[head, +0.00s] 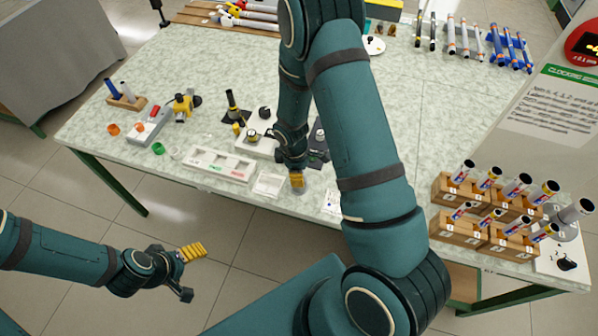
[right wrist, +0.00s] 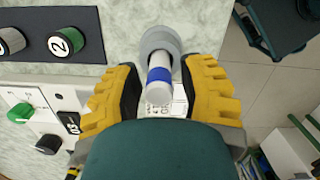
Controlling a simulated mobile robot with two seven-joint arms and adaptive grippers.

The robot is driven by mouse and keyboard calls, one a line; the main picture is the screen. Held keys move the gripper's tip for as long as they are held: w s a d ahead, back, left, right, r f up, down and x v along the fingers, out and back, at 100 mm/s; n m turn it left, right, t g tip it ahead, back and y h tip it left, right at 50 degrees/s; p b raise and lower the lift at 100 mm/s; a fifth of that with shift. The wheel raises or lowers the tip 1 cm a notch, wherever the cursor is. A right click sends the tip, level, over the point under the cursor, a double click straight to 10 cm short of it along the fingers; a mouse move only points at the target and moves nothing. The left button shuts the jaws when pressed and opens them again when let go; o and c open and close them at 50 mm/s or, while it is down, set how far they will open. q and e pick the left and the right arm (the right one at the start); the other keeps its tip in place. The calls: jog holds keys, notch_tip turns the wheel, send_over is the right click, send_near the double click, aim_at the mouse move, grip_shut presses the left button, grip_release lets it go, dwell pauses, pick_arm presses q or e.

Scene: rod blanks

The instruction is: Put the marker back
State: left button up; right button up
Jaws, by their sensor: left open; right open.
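A pale rod with a blue band (right wrist: 160,76), which looks like the marker, stands in a round grey holder (right wrist: 158,40) in the right wrist view. My right gripper (right wrist: 160,88) is open, its yellow fingers on either side of the rod; contact is not clear. In the head view my right gripper (head: 296,180) is low at the table's front edge, and my arm hides part of the table. Wooden racks (head: 446,190) at the right hold several capped markers in slots. My left gripper (head: 192,256) is open and empty, over the floor in front of the table.
A white tray (head: 221,164) and a small wooden stand (head: 127,102) with a blue rod are on the table's left. A panel with knobs (right wrist: 62,45) lies left of my right gripper. Long rods (head: 465,38) lie at the back. A signboard (head: 540,110) stands behind the racks.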

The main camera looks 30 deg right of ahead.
jog(key=shift+r, duration=0.1)
jog(key=shift+w+r, duration=0.1)
jog(key=shift+r, duration=0.2)
notch_tip(320, 180, up, 11)
jog(key=p, duration=0.2)
jog(key=s+a+f+m+t+y, duration=0.1)
jog(key=s+a+f+m, duration=0.2)
jog(key=a+m, duration=0.1)
jog(key=s+a+f+m+t+y, duration=0.1)
jog(key=s+a+f+m+y, duration=0.1)
jog(key=a, duration=0.5)
jog(key=s+a+f+m+t+y, duration=0.1)
jog(key=s+a+f+m, duration=0.2)
jog(key=a+m, duration=0.3)
jog(key=shift+s+f+m+y, duration=0.3)
jog(key=shift+f+y, duration=0.1)
jog(key=shift+f, duration=0.4)
jog(key=shift+b, duration=0.35)
notch_tip(320, 180, down, 6)
jog(key=b, duration=0.5)
jog(key=shift+s+b, duration=0.25)
jog(key=shift+b, duration=0.05)
jog(key=shift+a+f, duration=0.1)
